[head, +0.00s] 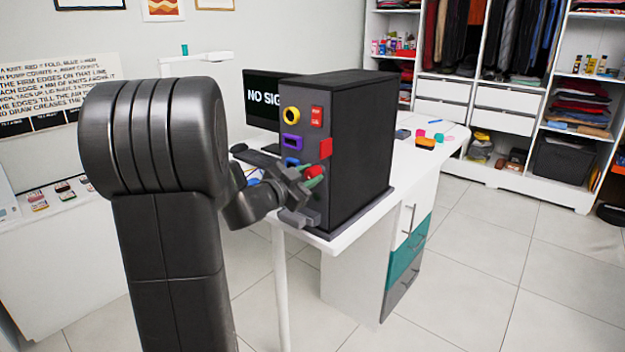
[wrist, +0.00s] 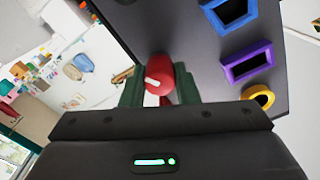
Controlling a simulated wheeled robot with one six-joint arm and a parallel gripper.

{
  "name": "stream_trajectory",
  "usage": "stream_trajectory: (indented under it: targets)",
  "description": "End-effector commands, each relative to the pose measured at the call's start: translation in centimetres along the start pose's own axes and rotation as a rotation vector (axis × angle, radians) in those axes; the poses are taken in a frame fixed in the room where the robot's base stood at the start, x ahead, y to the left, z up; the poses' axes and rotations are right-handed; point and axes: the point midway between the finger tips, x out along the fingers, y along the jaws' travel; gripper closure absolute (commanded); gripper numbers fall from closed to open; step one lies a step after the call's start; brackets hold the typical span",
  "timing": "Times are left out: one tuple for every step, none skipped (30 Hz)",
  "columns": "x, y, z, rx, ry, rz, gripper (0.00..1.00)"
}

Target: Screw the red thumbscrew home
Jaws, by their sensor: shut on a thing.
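The red thumbscrew (head: 313,173) sits low on the front panel of a dark box (head: 345,150) that stands on a white table. My gripper (head: 312,177) is at the panel, with its green-tipped fingers on either side of the thumbscrew. In the wrist view the round red thumbscrew (wrist: 158,75), with a pale mark on its face, sits between the two dark green fingers, and my gripper (wrist: 159,85) is shut on it. How far the screw is in cannot be seen.
A monitor (head: 262,95) stands behind the box. Small coloured items (head: 426,142) lie on the table at right.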

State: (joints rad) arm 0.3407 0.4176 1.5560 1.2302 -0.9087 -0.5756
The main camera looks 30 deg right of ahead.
Motion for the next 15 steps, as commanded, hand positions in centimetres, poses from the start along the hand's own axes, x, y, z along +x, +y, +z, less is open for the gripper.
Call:
stream_trajectory:
  targets:
    - [0.01,0.11,0.19,0.026,0.001,0.000,0.94]
    - [0.02,0.11,0.20,0.041,0.001,0.000,0.94]
    - [0.02,0.11,0.20,0.061,0.001,0.000,0.94]
    - [0.03,0.11,0.20,0.077,0.001,0.000,0.94]
    - [0.03,0.11,0.20,0.091,0.001,0.000,0.94]
    - [0.03,0.11,0.19,0.111,0.001,0.000,0.94]
    - [0.03,0.11,0.17,0.127,0.001,0.000,0.94]
    - [0.03,0.11,0.16,0.141,0.002,0.000,0.94]
    - [0.02,0.12,0.16,0.162,0.002,0.000,0.94]
    - [0.02,0.13,0.16,0.178,0.002,0.000,0.94]
    - [0.02,0.14,0.17,0.192,0.002,0.001,0.94]
    - [0.03,0.15,0.18,0.213,0.002,0.001,0.94]
    - [0.03,0.15,0.19,0.229,0.001,0.001,0.94]
    - [0.03,0.14,0.20,0.243,0.001,0.001,0.94]
    - [0.04,0.14,0.19,0.264,0.001,0.000,0.94]
